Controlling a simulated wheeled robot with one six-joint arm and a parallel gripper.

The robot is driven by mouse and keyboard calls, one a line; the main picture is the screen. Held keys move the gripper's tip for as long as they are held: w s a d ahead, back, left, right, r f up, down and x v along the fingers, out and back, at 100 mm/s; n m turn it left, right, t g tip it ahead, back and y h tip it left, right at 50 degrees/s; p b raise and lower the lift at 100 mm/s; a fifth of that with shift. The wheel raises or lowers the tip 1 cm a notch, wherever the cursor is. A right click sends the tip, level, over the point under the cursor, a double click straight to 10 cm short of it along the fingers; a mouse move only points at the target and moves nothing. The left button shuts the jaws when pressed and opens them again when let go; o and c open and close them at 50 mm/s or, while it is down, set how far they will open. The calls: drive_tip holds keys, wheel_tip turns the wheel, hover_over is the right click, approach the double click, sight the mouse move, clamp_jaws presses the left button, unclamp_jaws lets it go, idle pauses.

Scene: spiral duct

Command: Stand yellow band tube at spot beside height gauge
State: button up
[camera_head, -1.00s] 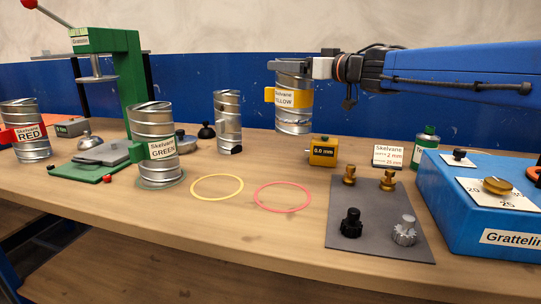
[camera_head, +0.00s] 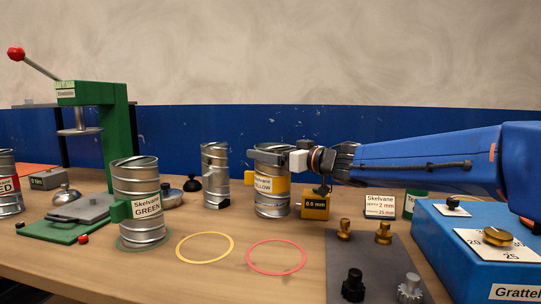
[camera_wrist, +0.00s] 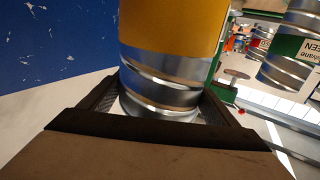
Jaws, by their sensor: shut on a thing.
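The yellow band tube (camera_head: 270,204) is a metal spiral cylinder with a yellow band labelled Skelvane YELLOW. My gripper (camera_head: 276,152) is shut on its upper part in the head view. The tube is upright; whether its base touches the table is unclear. In the wrist view the tube (camera_wrist: 160,65) sits between the two dark fingers of my gripper (camera_wrist: 158,102). A green stand (camera_head: 118,130) with a red-knobbed lever and hanging disc is at the left; I cannot tell whether it is the height gauge. A yellow ring (camera_head: 178,250) lies flat on the table.
The green band tube (camera_head: 139,182) stands at left front, and an unlabelled spiral tube (camera_head: 214,160) stands left of the yellow one. A yellow 0.6 mm block (camera_head: 315,207) is close at right. A red ring (camera_head: 276,273), grey mat (camera_head: 376,262) and blue box (camera_head: 465,235) lie forward and right.

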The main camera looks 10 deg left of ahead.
drive_tip(key=shift+f, duration=0.35)
drive_tip(key=o, duration=1.7)
drive_tip(key=v, duration=1.2)
drive_tip(key=shift+s+d, duration=0.1)
